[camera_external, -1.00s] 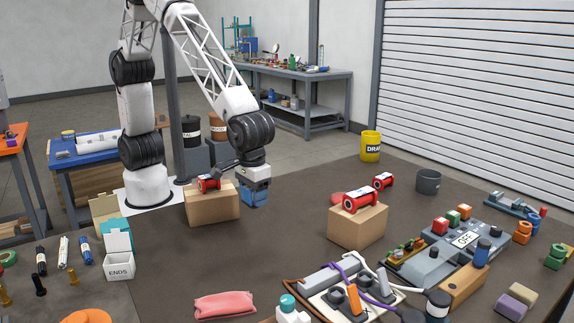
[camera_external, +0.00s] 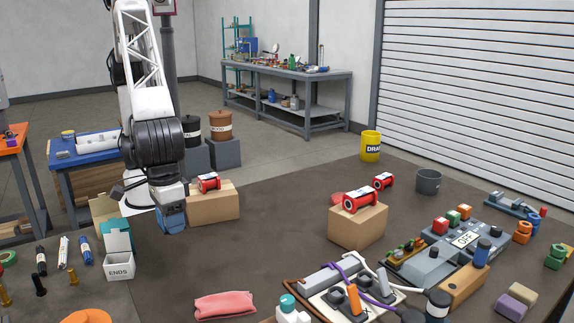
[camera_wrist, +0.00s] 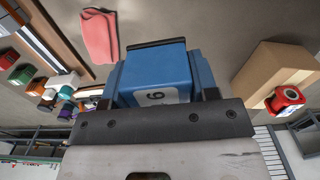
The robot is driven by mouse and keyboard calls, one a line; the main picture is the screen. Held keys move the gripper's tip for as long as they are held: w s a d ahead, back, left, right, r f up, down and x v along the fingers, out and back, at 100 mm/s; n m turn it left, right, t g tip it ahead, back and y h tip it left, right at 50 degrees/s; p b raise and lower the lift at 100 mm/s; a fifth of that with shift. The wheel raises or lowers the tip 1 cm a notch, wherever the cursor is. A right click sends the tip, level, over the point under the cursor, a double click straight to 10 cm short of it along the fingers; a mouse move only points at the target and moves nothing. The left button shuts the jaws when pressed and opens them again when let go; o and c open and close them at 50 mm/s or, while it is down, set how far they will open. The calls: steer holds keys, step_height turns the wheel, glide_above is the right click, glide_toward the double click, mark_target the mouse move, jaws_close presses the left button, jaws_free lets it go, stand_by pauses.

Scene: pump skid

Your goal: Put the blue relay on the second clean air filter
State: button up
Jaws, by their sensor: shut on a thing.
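I cannot make out any clean air filter for certain in either view.
Red flanged pieces (camera_external: 364,199) sit on two cardboard boxes. An open ENDS box (camera_external: 119,267) stands in front of the relay. A pink cloth (camera_external: 224,304) lies at the front. The bench between the cloth and the boxes is clear.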

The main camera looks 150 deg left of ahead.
steer(key=s+d+r, duration=0.1)
steer(key=d+r, duration=0.1)
steer(key=d, duration=1.5)
steer(key=shift+s+d+r, duration=0.2)
steer(key=shift+d+r, duration=0.05)
steer(key=shift+d, duration=0.05)
glide_above(76, 318)
steer(key=shift+f, duration=0.75)
steer(key=shift+f, duration=1.75)
steer(key=shift+f, duration=0.2)
steer(key=o, duration=1)
